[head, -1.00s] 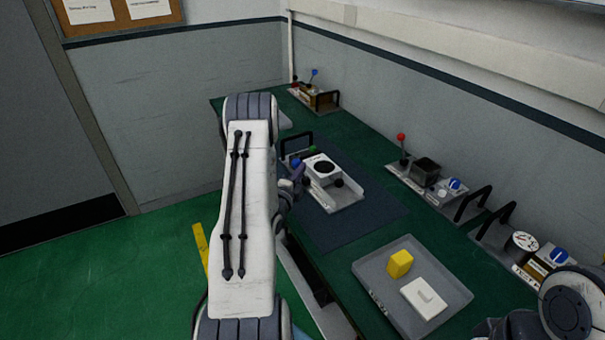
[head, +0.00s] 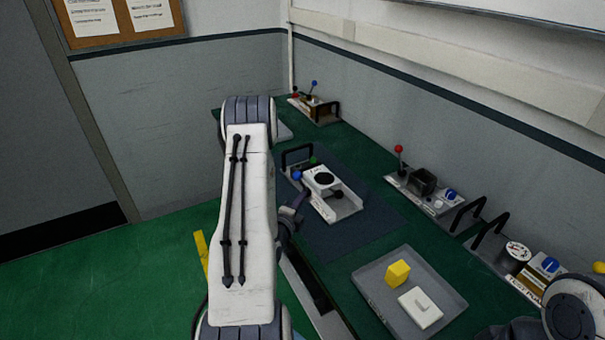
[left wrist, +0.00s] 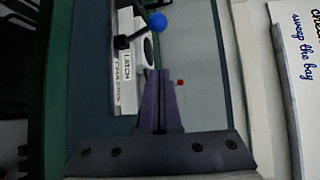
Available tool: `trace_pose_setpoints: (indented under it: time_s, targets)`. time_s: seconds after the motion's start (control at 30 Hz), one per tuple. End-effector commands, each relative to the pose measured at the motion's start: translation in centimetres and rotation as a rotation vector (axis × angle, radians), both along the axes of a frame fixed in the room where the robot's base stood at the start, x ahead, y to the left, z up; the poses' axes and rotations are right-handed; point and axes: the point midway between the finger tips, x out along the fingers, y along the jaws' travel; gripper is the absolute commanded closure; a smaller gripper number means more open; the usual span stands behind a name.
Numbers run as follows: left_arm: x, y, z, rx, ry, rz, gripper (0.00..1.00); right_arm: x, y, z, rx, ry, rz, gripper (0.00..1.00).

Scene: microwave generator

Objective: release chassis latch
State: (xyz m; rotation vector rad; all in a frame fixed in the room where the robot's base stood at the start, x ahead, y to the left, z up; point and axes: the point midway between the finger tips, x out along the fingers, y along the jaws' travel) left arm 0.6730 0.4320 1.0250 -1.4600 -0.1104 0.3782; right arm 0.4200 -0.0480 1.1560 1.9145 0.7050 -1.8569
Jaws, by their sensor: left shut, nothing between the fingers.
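In the left wrist view, the blue ball (left wrist: 158,22) sits on a black stem beside a white plate marked LATCH (left wrist: 127,62). My left gripper (left wrist: 158,72) has its purple fingers together and empty, with the tips below the ball and apart from it. My right gripper is not in view.
A grey tray (head: 372,282) with a yellow block (head: 397,273) and a white piece (head: 420,307) lies nearer. Panels with a red-ball lever (head: 398,149), black handles (head: 468,212) and blue knobs line the wall. Mat space is free right of the chassis.

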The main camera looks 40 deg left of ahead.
Motion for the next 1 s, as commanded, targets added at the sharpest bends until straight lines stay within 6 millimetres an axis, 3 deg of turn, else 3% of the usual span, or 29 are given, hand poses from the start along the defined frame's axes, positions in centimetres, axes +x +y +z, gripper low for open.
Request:
trace_pose_setpoints:
  time_s: [0.03, 0.1, 0.4, 0.87, 1.0]
  targets:
    - [0.5, -0.5, 1.2, 0.008, 0.028, -0.005, 1.00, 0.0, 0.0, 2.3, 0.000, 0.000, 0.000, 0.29]
    - [1.1, -0.9, 1.1, 0.020, 0.058, -0.004, 1.00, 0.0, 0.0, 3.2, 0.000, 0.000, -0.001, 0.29]
    - [3.3, -1.4, 0.2, 0.036, 0.089, -0.013, 1.00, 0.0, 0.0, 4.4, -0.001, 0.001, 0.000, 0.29]
    - [11.0, 1.2, -1.6, 0.035, 0.087, -0.012, 1.00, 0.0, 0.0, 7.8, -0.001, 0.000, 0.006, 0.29]
    - [9.9, 3.0, -1.0, 0.032, 0.090, -0.005, 1.00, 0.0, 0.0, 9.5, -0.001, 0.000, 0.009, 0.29]
